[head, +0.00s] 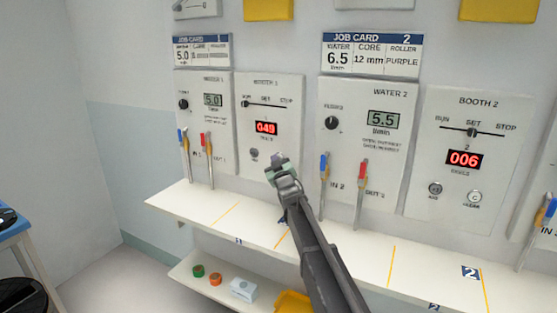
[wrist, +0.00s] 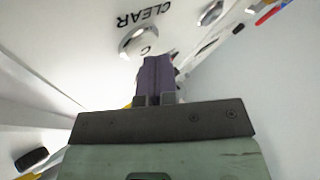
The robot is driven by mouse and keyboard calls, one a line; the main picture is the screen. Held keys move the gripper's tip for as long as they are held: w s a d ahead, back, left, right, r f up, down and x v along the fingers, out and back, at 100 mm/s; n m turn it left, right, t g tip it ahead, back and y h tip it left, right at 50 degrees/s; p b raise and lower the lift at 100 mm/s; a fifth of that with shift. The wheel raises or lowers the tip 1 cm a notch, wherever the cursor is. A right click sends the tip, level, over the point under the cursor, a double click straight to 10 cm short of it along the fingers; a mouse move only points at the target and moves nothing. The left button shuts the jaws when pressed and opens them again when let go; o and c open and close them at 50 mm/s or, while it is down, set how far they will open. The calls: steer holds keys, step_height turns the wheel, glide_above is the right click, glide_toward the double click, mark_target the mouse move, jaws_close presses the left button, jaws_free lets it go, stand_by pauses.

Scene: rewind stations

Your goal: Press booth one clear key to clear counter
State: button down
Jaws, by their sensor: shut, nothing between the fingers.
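The booth 1 panel (head: 270,90) hangs on the back wall, with a lever-style slider and a red counter (head: 266,128) that reads 049. My gripper (head: 280,166) is shut and empty in front of the panel's lower right corner. It hides the clear key in the head view. In the wrist view the round silver clear key (wrist: 139,41) shows beside the upside-down CLEAR label. My shut fingertips (wrist: 158,60) are very close to the key's lower right edge. I cannot tell whether they touch it.
The water 1 panel (head: 205,105) is to the left, with blue and red valve handles below. The water 2 panel (head: 368,115) and booth 2 panel (head: 474,110), reading 006, are to the right. A white shelf (head: 190,205) runs below.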

steer(key=shift+w+d, duration=0.1)
steer(key=shift+w, duration=0.1)
stand_by(0.5)
steer(key=shift+s+a, duration=0.3)
steer(key=shift+s, duration=0.4)
steer(key=s, duration=0.1)
steer(key=s+a, duration=0.1)
steer(key=s, duration=0.1)
steer(key=s+a, duration=0.1)
steer(key=shift+s, duration=0.3)
stand_by(0.3)
